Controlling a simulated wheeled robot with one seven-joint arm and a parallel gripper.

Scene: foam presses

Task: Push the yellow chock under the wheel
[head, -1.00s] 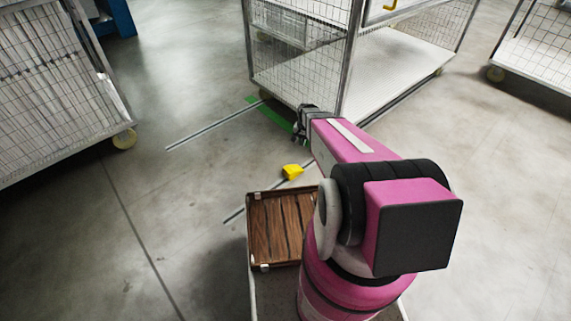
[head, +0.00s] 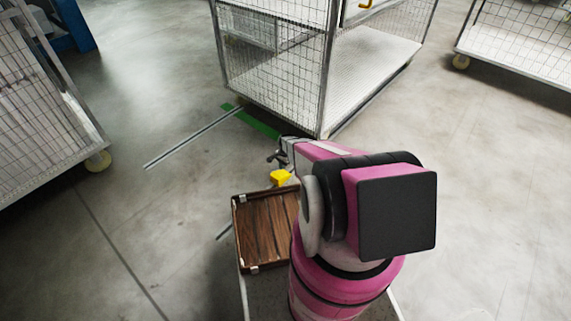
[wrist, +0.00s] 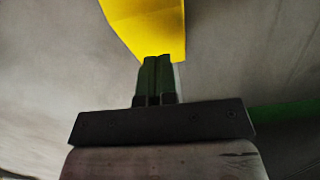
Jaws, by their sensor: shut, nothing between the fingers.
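The yellow chock (head: 281,177) lies on the floor beyond the wooden tray, just on the near side of my gripper (head: 274,157). In the wrist view the chock (wrist: 150,25) is large at the top. My gripper's dark fingers (wrist: 157,62) are together and empty, with their tips at the chock's lower edge; I cannot tell whether they touch it. The central mesh cart (head: 270,85) stands beyond, with a green floor strip (head: 250,121) by its near left corner. I cannot make out a wheel under this cart.
A wooden slatted tray (head: 236,225) sits in front, beside my arm. A mesh cart at left shows a wheel (head: 97,161); another at right shows one too (head: 460,62). A pale floor rail (head: 193,138) runs toward the central cart.

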